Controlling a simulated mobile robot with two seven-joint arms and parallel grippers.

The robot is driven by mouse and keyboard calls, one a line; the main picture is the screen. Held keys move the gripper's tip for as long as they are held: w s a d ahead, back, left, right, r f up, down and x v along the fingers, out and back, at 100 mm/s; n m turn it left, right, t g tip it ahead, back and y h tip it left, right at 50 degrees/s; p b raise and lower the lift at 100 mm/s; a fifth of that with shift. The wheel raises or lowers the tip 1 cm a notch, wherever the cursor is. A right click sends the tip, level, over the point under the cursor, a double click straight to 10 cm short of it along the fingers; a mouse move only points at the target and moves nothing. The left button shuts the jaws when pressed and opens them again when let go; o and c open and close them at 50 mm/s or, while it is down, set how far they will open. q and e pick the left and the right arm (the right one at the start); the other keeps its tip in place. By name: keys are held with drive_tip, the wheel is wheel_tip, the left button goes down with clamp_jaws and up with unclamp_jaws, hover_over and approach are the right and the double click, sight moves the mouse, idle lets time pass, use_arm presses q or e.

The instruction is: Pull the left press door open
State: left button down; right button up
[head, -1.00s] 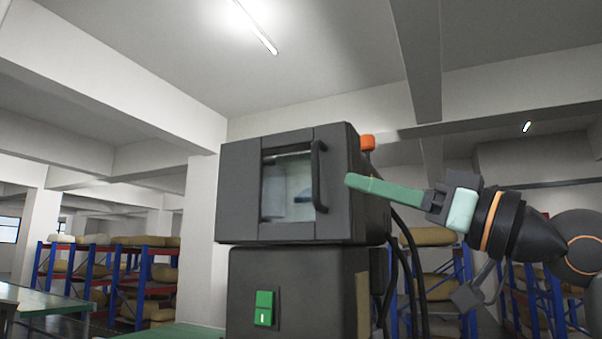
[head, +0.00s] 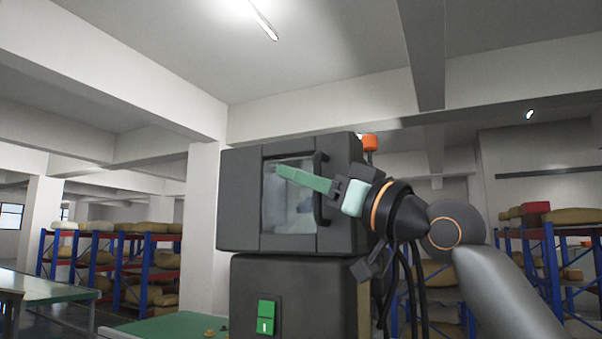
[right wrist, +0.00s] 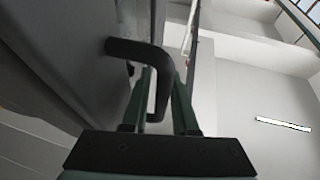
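The press is a dark grey box-shaped machine (head: 240,200) in the middle of the head view. Its door (head: 290,215) has a glass window and appears shut. The black door handle (head: 319,212) runs upright along the door's right side; my right gripper partly hides it. In the right wrist view the bent handle (right wrist: 160,90) lies between the two green fingers. My right gripper (head: 300,180) is at the handle, its fingers apart around the bar; whether they touch it is unclear. My left gripper is not in view.
The press stands on a dark base (head: 300,295) with a green switch (head: 265,316). An orange lamp (head: 369,142) sits on top. Black cables hang at its right. Green tables (head: 165,327) are at the lower left. Blue racks with sacks (head: 125,262) stand behind.

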clamp_jaws()
idle(1.4)
